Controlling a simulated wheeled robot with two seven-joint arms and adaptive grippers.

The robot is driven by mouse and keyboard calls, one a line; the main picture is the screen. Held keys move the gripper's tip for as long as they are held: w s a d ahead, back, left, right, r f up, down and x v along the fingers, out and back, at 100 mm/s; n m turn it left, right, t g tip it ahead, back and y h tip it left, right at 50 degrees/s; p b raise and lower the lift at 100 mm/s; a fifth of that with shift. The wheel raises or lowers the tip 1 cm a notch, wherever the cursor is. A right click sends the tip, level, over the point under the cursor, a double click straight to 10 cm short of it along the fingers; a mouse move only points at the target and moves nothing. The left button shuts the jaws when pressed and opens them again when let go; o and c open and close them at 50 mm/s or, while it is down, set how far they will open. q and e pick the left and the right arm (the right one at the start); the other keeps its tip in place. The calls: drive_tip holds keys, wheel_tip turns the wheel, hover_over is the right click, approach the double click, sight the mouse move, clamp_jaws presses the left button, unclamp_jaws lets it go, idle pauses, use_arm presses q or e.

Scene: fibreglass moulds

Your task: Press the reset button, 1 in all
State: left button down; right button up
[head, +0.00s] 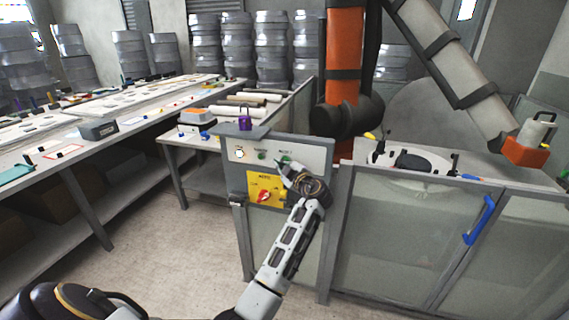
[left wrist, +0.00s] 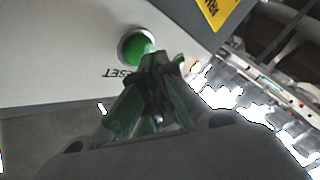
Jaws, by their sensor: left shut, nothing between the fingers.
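The reset button is a round green button (left wrist: 136,47) in a metal ring, with the upside-down word RESET beside it in the left wrist view. In the head view a green button (head: 286,159) shows at the right of the control panel (head: 236,178), just above my left gripper (head: 282,168). My left gripper is shut and empty. In the left wrist view its fingertips (left wrist: 162,63) overlap the button's lower right edge. I cannot tell whether they touch it. My right gripper is not in view.
The panel also has a white button (head: 239,154), another green button (head: 262,155) and a red switch (head: 264,197) on a yellow plate. A purple padlock-like block (head: 245,122) stands on top. A clear-panelled fence (head: 385,225) with a blue handle (head: 480,220) is at right.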

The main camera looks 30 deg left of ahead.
use_arm(q)
drive_tip(key=shift+w+a+b, duration=0.1)
drive_tip(key=shift+w+b, duration=0.2)
drive_tip(key=shift+b, duration=0.25)
idle(1.0)
drive_tip(key=shift+s, duration=0.2)
idle(0.3)
drive_tip(key=shift+s+d+b, duration=0.2)
drive_tip(key=shift+s+b, duration=0.25)
drive_tip(key=shift+s, duration=0.15)
drive_tip(key=shift+s, duration=0.1)
drive_tip(key=shift+s+d+b, duration=0.2)
drive_tip(key=shift+s+b, duration=0.05)
drive_tip(key=shift+s, duration=0.55)
drive_tip(key=shift+s+d+b, duration=0.2)
drive_tip(key=shift+s+b, duration=0.1)
drive_tip(key=shift+s, duration=0.45)
drive_tip(key=shift+s+d+b, duration=0.2)
drive_tip(key=shift+s+b, duration=0.05)
drive_tip(key=shift+s, duration=0.55)
